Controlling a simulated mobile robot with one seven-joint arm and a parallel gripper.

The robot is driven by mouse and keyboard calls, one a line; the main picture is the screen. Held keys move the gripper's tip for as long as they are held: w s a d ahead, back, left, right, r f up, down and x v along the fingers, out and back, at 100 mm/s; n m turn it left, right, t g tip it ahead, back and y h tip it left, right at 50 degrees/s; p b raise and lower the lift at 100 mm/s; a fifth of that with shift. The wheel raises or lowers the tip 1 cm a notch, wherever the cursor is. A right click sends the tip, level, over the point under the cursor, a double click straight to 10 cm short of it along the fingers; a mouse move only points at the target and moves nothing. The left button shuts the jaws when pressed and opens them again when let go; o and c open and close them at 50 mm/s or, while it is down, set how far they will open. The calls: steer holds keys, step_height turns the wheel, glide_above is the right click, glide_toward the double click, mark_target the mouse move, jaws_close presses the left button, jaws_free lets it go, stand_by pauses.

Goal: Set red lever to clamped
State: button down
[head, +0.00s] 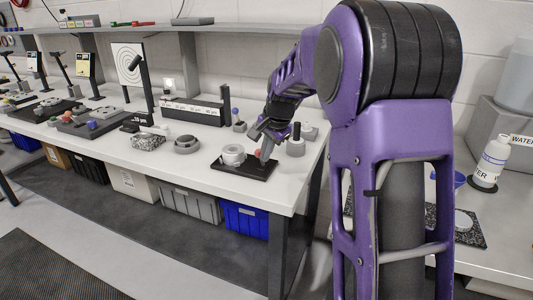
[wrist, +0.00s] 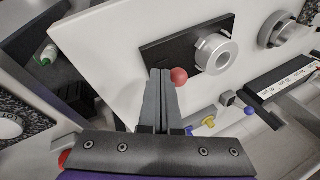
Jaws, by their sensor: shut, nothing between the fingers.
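The red lever shows as a round red knob (wrist: 179,76) in the wrist view, beside a light grey ring mount (wrist: 214,54) on a black base plate (wrist: 160,52). My gripper (wrist: 160,74) is shut and empty, its fingertips just left of the knob; I cannot tell whether they touch it. In the head view the ring mount (head: 233,154) stands on the black plate (head: 228,168) near the right end of the white bench. My gripper (head: 266,149) reaches down over the plate's right side there. The lever's shaft is mostly hidden.
Bare bench lies in front of the plate.

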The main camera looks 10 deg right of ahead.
steer(key=shift+r, duration=0.1)
steer(key=shift+w+d+r+p, duration=0.1)
steer(key=shift+w+d+p, duration=0.1)
steer(key=shift+p, duration=0.55)
steer(key=shift+w+d+r+g+y+p, duration=0.1)
steer(key=shift+w+r+g+y+p, duration=0.2)
steer(key=shift+p, duration=0.35)
steer(key=shift+g, duration=0.3)
steer(key=shift+w+d+r+p, duration=0.35)
steer(key=shift+w+d+p, duration=0.3)
steer(key=shift+p, duration=0.55)
steer(key=shift+w+d+r+p, duration=0.45)
steer(key=shift+w+p, duration=0.4)
steer(key=shift+p, duration=0.4)
steer(key=shift+w+d+r+p, duration=0.3)
steer(key=shift+w+d+p, duration=0.35)
steer(key=shift+p, duration=0.55)
